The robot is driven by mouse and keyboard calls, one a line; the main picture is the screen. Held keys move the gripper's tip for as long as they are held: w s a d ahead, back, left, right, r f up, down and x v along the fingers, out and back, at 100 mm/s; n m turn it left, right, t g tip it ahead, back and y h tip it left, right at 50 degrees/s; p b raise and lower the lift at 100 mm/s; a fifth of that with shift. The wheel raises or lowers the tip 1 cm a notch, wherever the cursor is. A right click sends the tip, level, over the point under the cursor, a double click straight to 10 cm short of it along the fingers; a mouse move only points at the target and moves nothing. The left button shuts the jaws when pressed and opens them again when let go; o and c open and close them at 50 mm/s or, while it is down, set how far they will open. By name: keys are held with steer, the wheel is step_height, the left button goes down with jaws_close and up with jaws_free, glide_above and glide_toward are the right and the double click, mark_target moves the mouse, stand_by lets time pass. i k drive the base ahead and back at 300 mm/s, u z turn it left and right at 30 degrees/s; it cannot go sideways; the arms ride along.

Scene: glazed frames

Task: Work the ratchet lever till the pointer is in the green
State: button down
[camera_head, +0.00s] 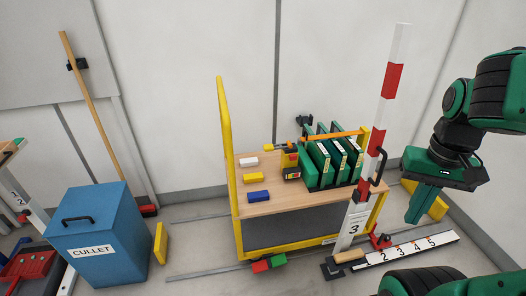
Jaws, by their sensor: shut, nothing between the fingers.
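A small yellow-and-black unit (290,164) with a red patch stands on the trolley's wooden deck, at the left end of the green frames; it looks like the ratchet. A short yellow bar (268,147) sticks out left near its top and may be the lever. An orange strap (340,135) runs over the green frames (322,160). The pointer and any green zone are too small to make out. My gripper (413,219) is shut and empty, pointing down, well right of the unit and apart from everything.
The yellow trolley (232,170) carries white, yellow and blue blocks at its left. A red-and-white post (392,80) rises between the trolley and my gripper. A numbered strip (410,247) lies on the floor below. A blue CULLET bin (97,235) stands far left.

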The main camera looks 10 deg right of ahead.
mark_target(268, 147)
steer(key=u, duration=0.05)
steer(key=i, duration=1)
steer(key=z, duration=0.05)
